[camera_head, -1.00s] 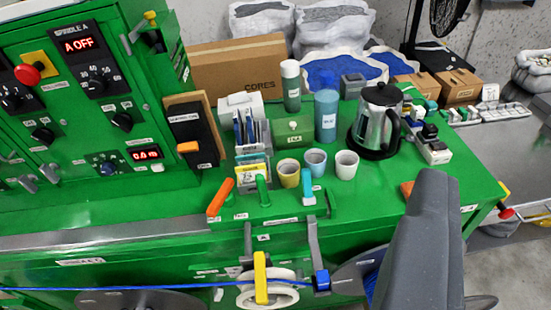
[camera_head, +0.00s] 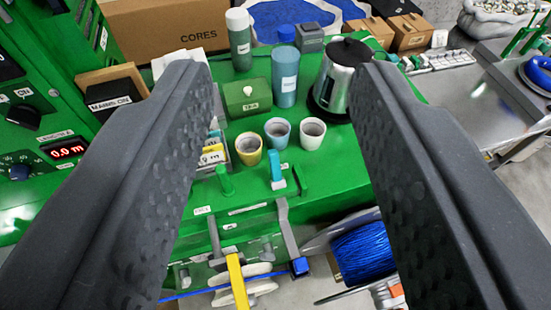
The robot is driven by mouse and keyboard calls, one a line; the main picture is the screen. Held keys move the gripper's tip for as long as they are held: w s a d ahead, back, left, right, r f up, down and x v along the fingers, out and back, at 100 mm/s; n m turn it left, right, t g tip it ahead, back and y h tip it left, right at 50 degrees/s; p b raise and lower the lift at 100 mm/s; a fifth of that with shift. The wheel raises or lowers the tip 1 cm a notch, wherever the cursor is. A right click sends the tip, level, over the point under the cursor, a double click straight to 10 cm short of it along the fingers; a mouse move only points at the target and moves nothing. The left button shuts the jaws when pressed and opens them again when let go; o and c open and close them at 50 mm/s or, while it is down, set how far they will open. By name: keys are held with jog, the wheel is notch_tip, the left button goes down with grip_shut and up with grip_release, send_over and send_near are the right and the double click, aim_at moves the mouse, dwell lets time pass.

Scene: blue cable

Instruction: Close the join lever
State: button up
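My gripper (camera_head: 282,78) is open and empty, its two dark grey fingers wide apart on either side of the view. Several small levers stand on the front edge of the green bench: a green lever (camera_head: 224,180), a light blue lever (camera_head: 276,171) and a dark green post (camera_head: 301,179). Below them are a yellow handle (camera_head: 238,282) and a grey arm with a blue block (camera_head: 299,266). Their labels are too small to read, so I cannot tell which one is the join lever. None of these is touched by my fingers.
Yellow, blue and white cups (camera_head: 311,134) stand behind the levers. Behind them are a green box (camera_head: 247,98), bottles (camera_head: 285,77) and a steel kettle (camera_head: 340,75). A blue cable spool (camera_head: 362,254) is below right. The left finger covers part of the bench.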

jog(key=w+a+f+g+p, duration=0.1)
jog(key=w+f+g+p, duration=0.1)
jog(key=w+f+p, duration=0.35)
jog(key=n+g+y+p, duration=0.1)
jog(key=n+g+p, duration=0.2)
jog(key=g+p, duration=0.7)
send_over(275, 157)
jog(key=s+d, duration=0.1)
jog(key=s, duration=0.3)
notch_tip(275, 157, down, 24)
jog(key=t, duration=0.1)
jog(key=p+x, duration=0.1)
jog(key=x, duration=0.3)
jog(key=p+x, duration=0.1)
jog(key=x, duration=0.3)
jog(key=p+x, duration=0.1)
jog(key=x, duration=0.3)
jog(key=shift+w+a+f+p, duration=0.15)
jog(key=shift+w+f+p, duration=0.15)
jog(key=shift+w, duration=0.1)
